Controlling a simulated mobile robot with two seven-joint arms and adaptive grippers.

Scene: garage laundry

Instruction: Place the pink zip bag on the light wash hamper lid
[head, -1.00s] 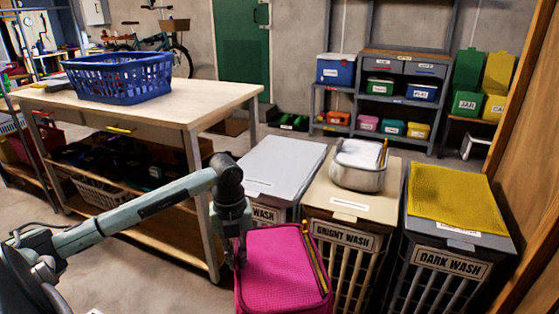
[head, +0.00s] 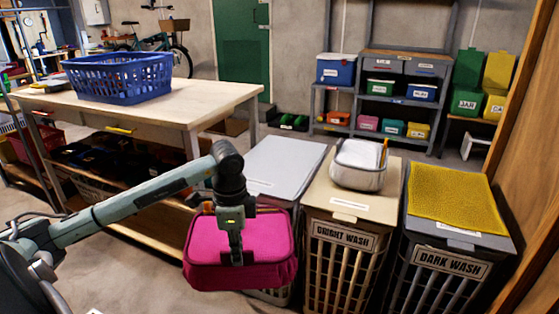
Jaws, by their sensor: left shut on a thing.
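The pink zip bag (head: 270,235) hangs in my left gripper (head: 236,258), which is shut on its near side. The bag is in the air in front of the leftmost hamper and covers that hamper's front and label. That hamper has a bare pale grey lid (head: 285,165), above and behind the bag in the picture. I take it for the light wash hamper, as the other two read bright wash and dark wash. My right gripper is not in view.
The bright wash hamper (head: 340,238) carries a grey-white pouch (head: 359,165) on its lid. The dark wash hamper (head: 448,264) has a yellow cloth (head: 456,198) on top. A workbench (head: 200,112) with a blue basket (head: 118,77) stands at the left.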

